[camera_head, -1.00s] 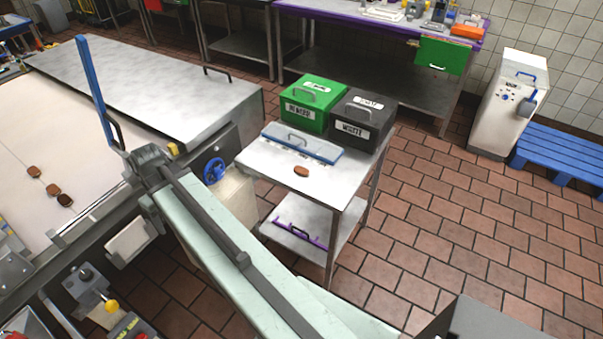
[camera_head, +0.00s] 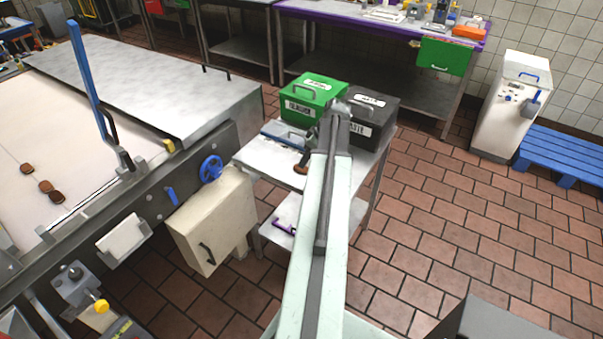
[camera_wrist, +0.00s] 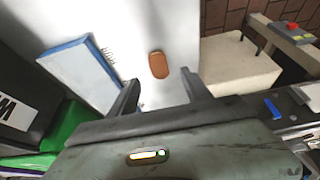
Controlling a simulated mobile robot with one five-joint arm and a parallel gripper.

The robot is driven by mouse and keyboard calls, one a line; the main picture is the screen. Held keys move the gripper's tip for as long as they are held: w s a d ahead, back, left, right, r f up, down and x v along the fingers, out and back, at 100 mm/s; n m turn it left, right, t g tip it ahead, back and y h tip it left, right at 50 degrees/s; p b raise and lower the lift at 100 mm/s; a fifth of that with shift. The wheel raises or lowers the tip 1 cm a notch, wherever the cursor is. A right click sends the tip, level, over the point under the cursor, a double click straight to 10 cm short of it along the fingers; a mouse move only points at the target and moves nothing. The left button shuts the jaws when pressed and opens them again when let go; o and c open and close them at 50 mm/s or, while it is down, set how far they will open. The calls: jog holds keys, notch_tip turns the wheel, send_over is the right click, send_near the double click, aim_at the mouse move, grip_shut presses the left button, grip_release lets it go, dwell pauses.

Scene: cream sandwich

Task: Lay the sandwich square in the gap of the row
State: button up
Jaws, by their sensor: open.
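One brown sandwich piece (camera_head: 301,169) lies by itself on the steel top of a small cart (camera_head: 262,165). It also shows as a rounded brown oblong in the wrist view (camera_wrist: 158,65). My gripper (camera_wrist: 158,84) is open and empty, with its two fingers either side of and short of the piece, not touching it. In the head view my gripper (camera_head: 308,150) is over the cart, partly hidden by my arm. Several brown pieces (camera_head: 44,186) sit in a row on the pale belt (camera_head: 85,170) at left; the gap is hard to make out.
A green box (camera_head: 310,90) and a black box (camera_head: 375,105) stand at the cart's back. A blue-edged tool (camera_wrist: 78,72) lies beside the piece. A cream cabinet (camera_head: 213,220) stands between belt machine and cart. Floor right of the cart is clear.

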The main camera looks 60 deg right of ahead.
jog(key=shift+w+f, duration=0.2)
jog(key=shift+f, duration=0.3)
jog(key=b+x, duration=0.5)
jog(key=shift+d+f, duration=0.15)
jog(key=shift+f, duration=0.05)
jog(key=shift+r, duration=0.2)
grip_shut()
